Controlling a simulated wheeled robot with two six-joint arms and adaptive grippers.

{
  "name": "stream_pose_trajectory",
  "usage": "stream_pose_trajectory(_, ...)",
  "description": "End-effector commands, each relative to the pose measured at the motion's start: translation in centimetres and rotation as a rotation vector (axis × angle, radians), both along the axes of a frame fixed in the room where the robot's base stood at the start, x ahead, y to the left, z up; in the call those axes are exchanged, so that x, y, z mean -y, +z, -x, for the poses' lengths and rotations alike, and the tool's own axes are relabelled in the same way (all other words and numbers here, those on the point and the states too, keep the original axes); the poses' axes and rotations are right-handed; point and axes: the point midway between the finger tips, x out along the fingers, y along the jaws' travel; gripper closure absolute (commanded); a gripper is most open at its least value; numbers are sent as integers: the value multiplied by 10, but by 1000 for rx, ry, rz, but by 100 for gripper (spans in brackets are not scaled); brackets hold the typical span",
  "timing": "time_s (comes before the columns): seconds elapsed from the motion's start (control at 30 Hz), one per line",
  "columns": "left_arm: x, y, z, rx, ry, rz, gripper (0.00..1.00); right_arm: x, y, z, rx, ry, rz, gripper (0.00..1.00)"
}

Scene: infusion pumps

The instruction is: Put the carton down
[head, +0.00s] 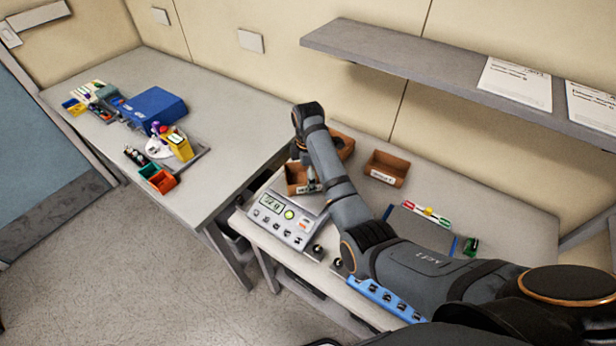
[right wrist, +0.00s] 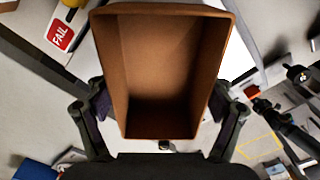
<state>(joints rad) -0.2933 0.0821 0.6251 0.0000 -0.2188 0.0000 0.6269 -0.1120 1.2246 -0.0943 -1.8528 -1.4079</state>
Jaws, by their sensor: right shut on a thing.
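My right gripper (right wrist: 160,108) is shut on a brown open-topped carton (right wrist: 172,65), with a finger on each side of it. The carton looks empty inside. My left gripper is not in view.
Another brown carton (head: 345,146) shows behind my arm, and a labelled one (head: 387,168) stands to its right. A grey mat (head: 420,230), a red, yellow and green strip (head: 428,213) and a blue rack (head: 385,300) are on the table. A shelf (head: 400,65) overhangs the back.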

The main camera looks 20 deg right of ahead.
Motion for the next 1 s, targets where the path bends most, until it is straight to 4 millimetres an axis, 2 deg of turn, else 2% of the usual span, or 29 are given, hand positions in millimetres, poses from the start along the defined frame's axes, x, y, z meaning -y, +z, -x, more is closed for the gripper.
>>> stream_pose_trajectory(0.07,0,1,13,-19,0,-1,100,0,-2,0,0,0,0,50)
stream_pose_trajectory(0.1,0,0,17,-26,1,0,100,0,-3,0,0,0,0,15)
stream_pose_trajectory(0.2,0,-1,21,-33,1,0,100,0,-3,0,0,0,0,2)
stream_pose_trajectory(0.57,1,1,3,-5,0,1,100,0,-2,0,0,0,0,0)
stream_pose_trajectory(0.67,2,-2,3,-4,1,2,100,0,4,-1,2,0,0,0)
stream_pose_trajectory(0.77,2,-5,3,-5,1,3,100,0,22,-1,5,0,0,0)
stream_pose_trajectory(0.9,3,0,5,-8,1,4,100,0,63,-1,5,0,0,0)
stream_pose_trajectory(1.0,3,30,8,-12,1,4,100,0,93,0,-1,0,0,0)
